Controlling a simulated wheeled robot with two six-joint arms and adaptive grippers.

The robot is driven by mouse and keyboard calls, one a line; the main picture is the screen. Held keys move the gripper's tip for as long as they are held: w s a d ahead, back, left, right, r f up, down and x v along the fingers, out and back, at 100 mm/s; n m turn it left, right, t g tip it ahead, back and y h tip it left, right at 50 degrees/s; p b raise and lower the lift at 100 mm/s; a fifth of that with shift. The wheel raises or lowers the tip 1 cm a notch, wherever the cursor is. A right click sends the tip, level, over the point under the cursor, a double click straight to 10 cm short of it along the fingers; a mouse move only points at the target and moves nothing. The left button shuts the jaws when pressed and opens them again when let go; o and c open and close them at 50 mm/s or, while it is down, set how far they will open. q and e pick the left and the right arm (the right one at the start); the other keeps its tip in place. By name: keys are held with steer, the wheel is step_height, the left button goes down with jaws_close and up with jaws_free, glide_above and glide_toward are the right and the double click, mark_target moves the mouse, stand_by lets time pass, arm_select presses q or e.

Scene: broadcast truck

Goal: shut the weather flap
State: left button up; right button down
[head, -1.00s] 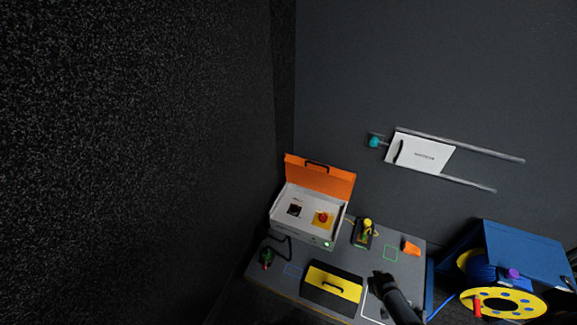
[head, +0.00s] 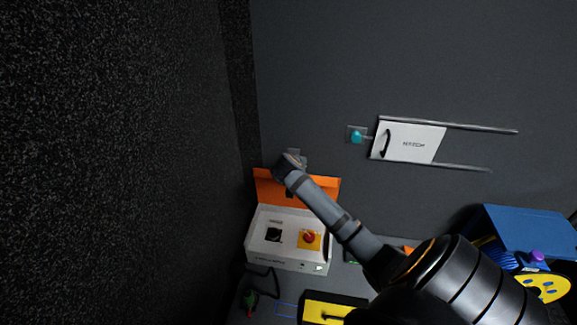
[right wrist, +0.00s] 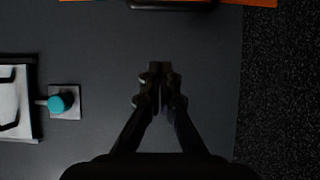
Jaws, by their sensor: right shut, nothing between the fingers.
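An orange flap (head: 327,190) stands raised at the back of a white box (head: 290,268). The box is open, and a red knob on a yellow plate (head: 309,237) shows inside. My right gripper (head: 290,160) is in front of the flap's upper edge in the head view, hiding part of it. In the right wrist view the fingers (right wrist: 160,75) are together and empty. The orange flap (right wrist: 258,3) and a dark handle (right wrist: 172,4) show at that view's top edge, apart from the fingertips. My left gripper is not in view.
A white sliding panel (head: 410,143) with a black handle sits between wall rails, beside a teal knob (head: 356,137). A yellow-topped case (head: 322,309) lies in front of the box. A blue case (head: 530,232) and yellow reel (head: 541,288) stand at the right. The wall above is clear.

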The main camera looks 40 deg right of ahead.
steer(key=b+x, duration=0.1)
steer(key=x, duration=0.3)
steer(key=shift+f, duration=0.2)
steer(key=b+x, duration=0.1)
steer(key=x, duration=0.2)
steer(key=shift+w+d+f, duration=0.1)
steer(key=shift+d+f, duration=0.1)
steer(key=shift+s+a+f+b, duration=0.5)
steer(key=shift+a+f, duration=0.1)
steer(key=shift+f, duration=0.2)
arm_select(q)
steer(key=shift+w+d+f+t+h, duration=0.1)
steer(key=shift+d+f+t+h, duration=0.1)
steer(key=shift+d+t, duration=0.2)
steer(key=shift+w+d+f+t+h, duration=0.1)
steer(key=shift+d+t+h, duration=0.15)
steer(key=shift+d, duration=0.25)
arm_select(e)
steer(key=shift+s+a+f, duration=0.35)
steer(key=shift+s+a, duration=0.05)
steer(key=shift+a, duration=0.15)
